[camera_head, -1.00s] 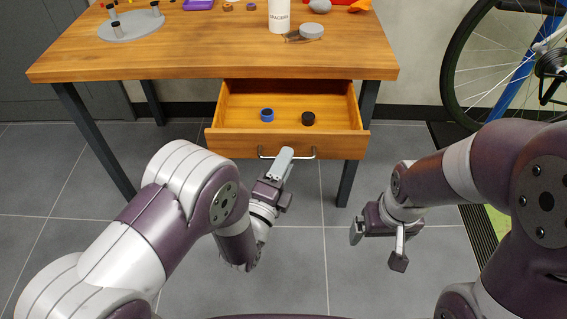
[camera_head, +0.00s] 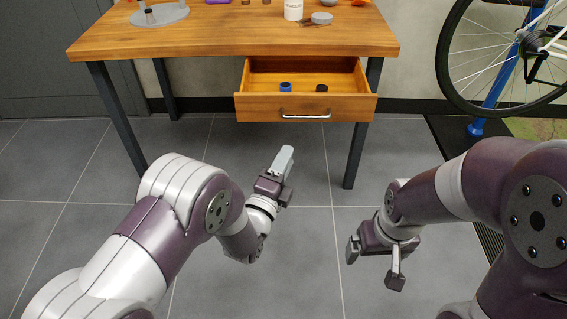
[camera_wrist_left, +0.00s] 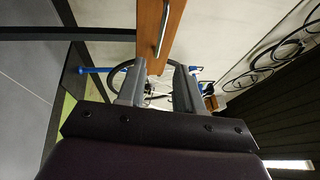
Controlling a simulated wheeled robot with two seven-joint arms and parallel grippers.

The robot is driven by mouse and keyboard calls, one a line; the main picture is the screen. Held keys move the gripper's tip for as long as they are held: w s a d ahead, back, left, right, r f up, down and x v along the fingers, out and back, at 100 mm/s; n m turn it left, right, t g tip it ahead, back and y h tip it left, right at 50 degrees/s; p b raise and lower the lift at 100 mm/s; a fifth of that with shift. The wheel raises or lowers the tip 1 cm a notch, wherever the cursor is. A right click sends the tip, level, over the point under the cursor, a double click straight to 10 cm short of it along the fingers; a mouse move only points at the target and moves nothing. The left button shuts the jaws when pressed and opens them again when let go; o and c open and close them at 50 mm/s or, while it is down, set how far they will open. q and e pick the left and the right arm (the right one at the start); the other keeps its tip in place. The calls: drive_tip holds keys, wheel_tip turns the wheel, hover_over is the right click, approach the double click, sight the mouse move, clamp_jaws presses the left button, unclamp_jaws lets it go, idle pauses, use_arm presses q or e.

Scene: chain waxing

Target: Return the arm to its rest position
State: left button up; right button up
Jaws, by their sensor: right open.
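My left gripper (camera_head: 282,160) points up toward the desk in the head view, apart from the drawer handle (camera_head: 305,115). In the left wrist view its two fingers (camera_wrist_left: 160,82) are spread with nothing between them; the handle (camera_wrist_left: 163,30) shows beyond the tips. My right gripper (camera_head: 375,266) hangs over the floor at the right, open and empty. The wooden drawer (camera_head: 258,108) is pulled out below the desk (camera_head: 235,40). A blue ring (camera_head: 286,87) and a black round piece (camera_head: 321,88) lie in it.
A grey round plate with pegs (camera_head: 160,15), a white bottle (camera_head: 293,10) and a grey round piece (camera_head: 321,18) are on the desk. A bicycle wheel (camera_head: 447,75) stands at the right. Grey tiled floor (camera_head: 300,225) between me and the desk is clear.

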idle(0.3)
use_arm(q)
drive_tip(key=s+a+f+n+g+y, duration=0.1)
drive_tip(key=s+f+n+g+y, duration=0.1)
drive_tip(key=f+n+g, duration=0.3)
drive_tip(key=s+a+f+n+g+y, duration=0.2)
drive_tip(key=f+n+g, duration=0.15)
drive_tip(key=f, duration=0.35)
drive_tip(key=s+a+r+n+g+y+p, duration=0.2)
drive_tip(key=s+a+r+n+g, duration=0.2)
drive_tip(key=s+a+n, duration=0.3)
drive_tip(key=s+a+r+n+g+y+p, duration=0.2)
drive_tip(key=s+a+r+n+g+p, duration=0.25)
drive_tip(key=s, duration=0.45)
drive_tip(key=a+r+n+p, duration=0.1)
drive_tip(key=a+r+p, duration=0.1)
drive_tip(key=r+p, duration=1.7)
drive_tip(key=a+r+n+p, duration=0.2)
drive_tip(key=r+p, duration=1.6)
drive_tip(key=r, duration=0.6)
drive_tip(key=shift+s+a+r+p, duration=0.15)
drive_tip(key=shift+a+r+p, duration=0.1)
drive_tip(key=shift+p, duration=0.1)
